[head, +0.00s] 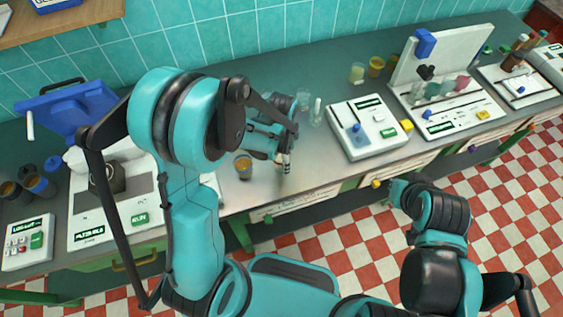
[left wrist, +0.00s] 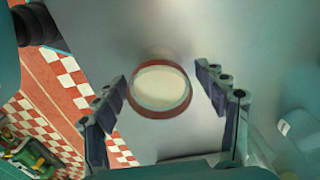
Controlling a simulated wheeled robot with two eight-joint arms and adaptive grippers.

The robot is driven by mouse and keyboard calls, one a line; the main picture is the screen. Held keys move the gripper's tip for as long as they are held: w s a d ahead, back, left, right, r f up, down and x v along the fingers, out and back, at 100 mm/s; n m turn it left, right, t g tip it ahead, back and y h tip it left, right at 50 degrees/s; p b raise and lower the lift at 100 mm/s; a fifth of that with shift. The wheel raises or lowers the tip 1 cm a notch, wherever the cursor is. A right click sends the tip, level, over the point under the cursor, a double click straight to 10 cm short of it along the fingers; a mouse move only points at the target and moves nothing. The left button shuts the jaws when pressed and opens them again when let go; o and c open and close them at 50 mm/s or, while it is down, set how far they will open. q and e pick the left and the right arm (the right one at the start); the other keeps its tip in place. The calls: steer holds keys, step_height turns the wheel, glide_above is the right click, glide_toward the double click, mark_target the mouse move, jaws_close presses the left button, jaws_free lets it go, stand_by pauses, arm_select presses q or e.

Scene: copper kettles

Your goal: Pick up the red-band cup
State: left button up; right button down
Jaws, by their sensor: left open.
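The red-band cup (left wrist: 160,88) is seen from above in the left wrist view, a round pale top inside a red-brown ring. My left gripper (left wrist: 161,78) is open, with one finger on each side of the cup and a gap on both sides. In the head view my left gripper (head: 284,157) is low over the steel counter, and it largely hides the spot where the cup stands. My right arm shows at the lower right of the head view, but its gripper cannot be made out.
A small cup with orange contents (head: 244,167) stands left of my left gripper. A white balance-like device (head: 367,128) is to the right. The counter's front edge (head: 300,199) is close; bare counter lies around the gripper.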

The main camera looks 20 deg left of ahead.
arm_select(q)
steer(key=c, duration=1.3)
steer(key=shift+r, duration=0.1)
